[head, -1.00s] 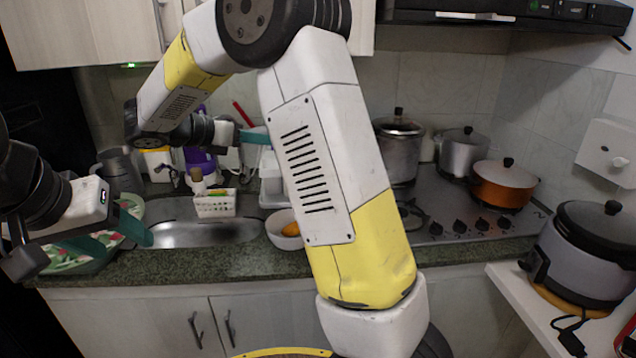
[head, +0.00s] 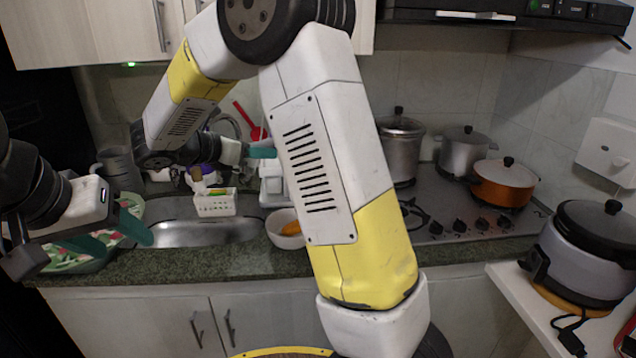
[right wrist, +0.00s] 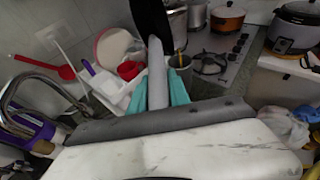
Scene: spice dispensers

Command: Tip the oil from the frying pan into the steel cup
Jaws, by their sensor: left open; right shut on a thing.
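My right gripper (right wrist: 160,92) shows in the right wrist view with its teal fingers shut on a long piece, light grey near and black at the far end, which looks like the frying pan (right wrist: 157,70)'s handle. The pan's bowl and oil cannot be made out. A grey cup (right wrist: 181,66) with a yellow thing in it stands just right of the fingers and may be the steel cup. In the head view, my right gripper's teal finger (head: 262,153) shows partly, and my arm hides what it holds. My left gripper (head: 118,242) is open and empty at the left, over the counter edge.
The sink (head: 205,234) and a white basket (head: 215,205) lie left of centre, with a white bowl (head: 287,230) beside them. Pots and an orange pot (head: 503,184) stand on the stove at right. A faucet (right wrist: 40,90) arches at the left in the wrist view.

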